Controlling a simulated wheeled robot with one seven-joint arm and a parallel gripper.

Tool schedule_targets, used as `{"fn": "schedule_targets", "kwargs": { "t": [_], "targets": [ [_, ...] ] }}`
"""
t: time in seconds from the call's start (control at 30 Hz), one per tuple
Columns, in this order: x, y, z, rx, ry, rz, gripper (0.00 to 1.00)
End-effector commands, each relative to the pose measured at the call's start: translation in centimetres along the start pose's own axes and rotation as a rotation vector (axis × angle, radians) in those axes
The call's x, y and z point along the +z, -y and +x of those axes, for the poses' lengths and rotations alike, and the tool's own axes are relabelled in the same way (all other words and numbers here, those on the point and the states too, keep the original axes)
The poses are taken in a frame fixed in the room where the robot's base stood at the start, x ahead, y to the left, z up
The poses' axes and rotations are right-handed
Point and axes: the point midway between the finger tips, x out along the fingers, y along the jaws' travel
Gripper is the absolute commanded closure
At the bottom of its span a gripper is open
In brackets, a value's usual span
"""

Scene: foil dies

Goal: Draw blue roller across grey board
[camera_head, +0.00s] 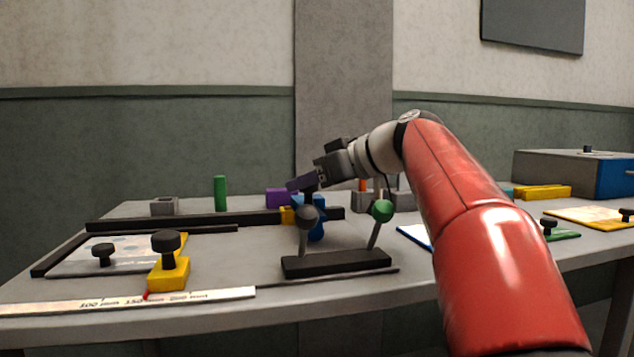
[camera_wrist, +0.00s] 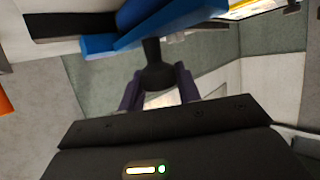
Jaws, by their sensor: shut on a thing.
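My gripper (camera_head: 303,184) has purple fingers and is above the middle of the table. In the wrist view my gripper (camera_wrist: 157,82) is shut on the dark handle of the blue roller (camera_wrist: 170,20). In the head view the blue roller (camera_head: 317,230) is partly hidden behind a grey-knobbed tool, and I cannot tell whether it touches the surface below. A pale grey board (camera_head: 130,252) with printed marks lies flat at the left, between dark rails. A black knob (camera_head: 103,252) stands on it.
A yellow block with a black knob (camera_head: 168,262) stands by a ruler (camera_head: 215,294) at the front left. A dark rack (camera_head: 335,262) holds grey-knobbed and green-knobbed tools in front of my gripper. A long black rail (camera_head: 190,221), a green cylinder (camera_head: 220,193) and a purple block (camera_head: 278,198) are behind.

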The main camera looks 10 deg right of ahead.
Motion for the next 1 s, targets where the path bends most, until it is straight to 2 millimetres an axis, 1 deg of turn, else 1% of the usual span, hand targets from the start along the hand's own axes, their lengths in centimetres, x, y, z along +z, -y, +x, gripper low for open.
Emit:
{"fn": "schedule_targets", "kwargs": {
  "t": [0.03,0.17,0.4,0.6,0.8,1.0],
  "targets": [
    [-0.2,1.0,0.8,-0.006,-0.002,-0.004,1.0],
    [-1.1,3.4,2.9,-0.009,-0.002,-0.006,1.0],
    [-3.4,9.0,8.0,-0.012,-0.002,-0.007,1.0],
    [-5.2,13.3,11.9,-0.012,-0.001,-0.004,1.0],
    [-6.5,16.4,14.8,-0.009,-0.001,-0.002,1.0],
    [-7.0,18.1,16.4,-0.007,-0.001,-0.001,1.0]
  ]
}}
